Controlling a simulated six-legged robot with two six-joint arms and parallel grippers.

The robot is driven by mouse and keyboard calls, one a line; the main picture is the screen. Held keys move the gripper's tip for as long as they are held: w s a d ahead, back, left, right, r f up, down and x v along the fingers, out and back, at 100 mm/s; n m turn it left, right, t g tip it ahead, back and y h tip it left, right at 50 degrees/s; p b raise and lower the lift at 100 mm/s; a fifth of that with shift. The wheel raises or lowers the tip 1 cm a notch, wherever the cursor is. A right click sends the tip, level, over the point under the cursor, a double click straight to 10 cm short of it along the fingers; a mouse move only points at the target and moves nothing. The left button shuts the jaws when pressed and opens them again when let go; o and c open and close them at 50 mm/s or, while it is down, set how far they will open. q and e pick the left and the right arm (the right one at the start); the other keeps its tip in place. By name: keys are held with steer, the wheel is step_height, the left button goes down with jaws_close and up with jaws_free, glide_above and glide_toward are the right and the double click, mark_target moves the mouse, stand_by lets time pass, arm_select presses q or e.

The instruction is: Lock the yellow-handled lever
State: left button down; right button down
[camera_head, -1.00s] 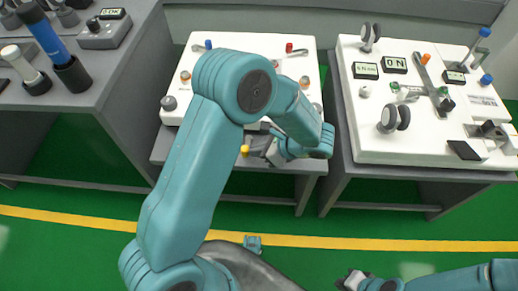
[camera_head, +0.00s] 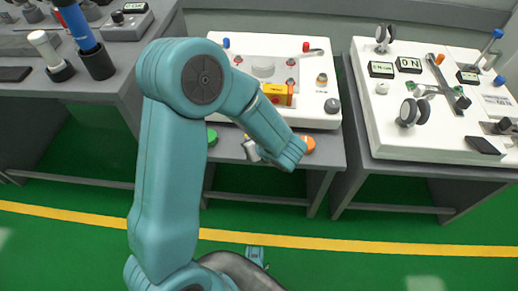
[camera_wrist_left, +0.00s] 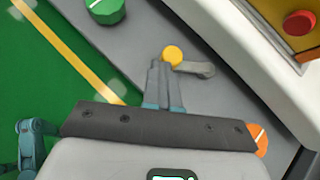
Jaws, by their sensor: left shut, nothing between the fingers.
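In the left wrist view, the lever's round yellow handle (camera_wrist_left: 173,55) sits at the end of a short grey lever arm (camera_wrist_left: 201,69) that points right, on the grey ledge in front of the white panel. My left gripper (camera_wrist_left: 160,66) is shut and empty, its fingertips right beside the yellow handle on its left side; I cannot tell whether they touch. In the head view, my left gripper (camera_head: 252,150) is low at the front of the middle cart, and my arm hides the lever there. My right gripper is not in view.
On the ledge, a green knob (camera_wrist_left: 108,9) and an orange knob (camera_wrist_left: 259,139) flank the lever. Behind rises the white panel (camera_head: 225,45) with a yellow box (camera_head: 275,92) and red button (camera_wrist_left: 300,22). Another white-topped cart (camera_head: 390,145) stands right. Green floor lies in front.

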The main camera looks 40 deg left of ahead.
arm_select(q)
steer(key=shift+a+f+m+t+b, duration=0.15)
steer(key=shift+a+m+t+b, duration=0.15)
steer(key=shift+a+m+t, duration=0.25)
steer(key=shift+w+a+g+b, duration=0.1)
steer(key=shift+a+g+b, duration=0.2)
steer(key=shift+a, duration=0.6)
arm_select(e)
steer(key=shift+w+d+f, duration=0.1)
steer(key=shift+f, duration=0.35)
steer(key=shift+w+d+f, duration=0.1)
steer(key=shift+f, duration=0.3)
arm_select(q)
steer(key=shift+a, duration=0.15)
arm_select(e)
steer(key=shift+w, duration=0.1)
